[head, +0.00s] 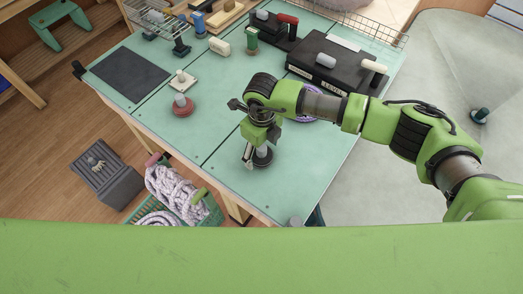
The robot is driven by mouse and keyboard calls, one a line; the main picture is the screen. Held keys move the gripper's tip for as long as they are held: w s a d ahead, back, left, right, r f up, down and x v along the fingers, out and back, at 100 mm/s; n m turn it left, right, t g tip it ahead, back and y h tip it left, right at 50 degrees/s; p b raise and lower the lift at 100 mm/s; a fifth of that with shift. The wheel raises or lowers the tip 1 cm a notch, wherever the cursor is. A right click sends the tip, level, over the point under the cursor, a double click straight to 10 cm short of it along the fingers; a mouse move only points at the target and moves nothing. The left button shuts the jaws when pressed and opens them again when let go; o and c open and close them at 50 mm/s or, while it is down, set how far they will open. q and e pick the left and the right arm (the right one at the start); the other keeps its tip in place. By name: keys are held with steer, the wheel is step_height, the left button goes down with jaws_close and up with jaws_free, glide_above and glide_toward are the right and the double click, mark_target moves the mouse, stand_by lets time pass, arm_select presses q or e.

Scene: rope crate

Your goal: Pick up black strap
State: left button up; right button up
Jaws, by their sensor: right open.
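A dark round item with a grey knob (262,161), which may be the coiled black strap, lies on the green table near its front edge. My right gripper (256,152) points down right over it, with its fingers about the grey knob. The gripper is open. I cannot tell whether the fingers touch the knob, and the gripper hides part of the item. My left gripper is not in view.
A red disc (180,109) and a white square piece (183,86), both with knobs, lie to the left. A black case (336,76) stands behind my right arm. A purple ring (314,120) is partly hidden under it. A green crate with rope (205,213) stands below the table's front edge.

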steer(key=shift+f, duration=0.75)
steer(key=c, duration=1.4)
steer(key=shift+c, duration=0.2)
steer(key=shift+r, duration=0.1)
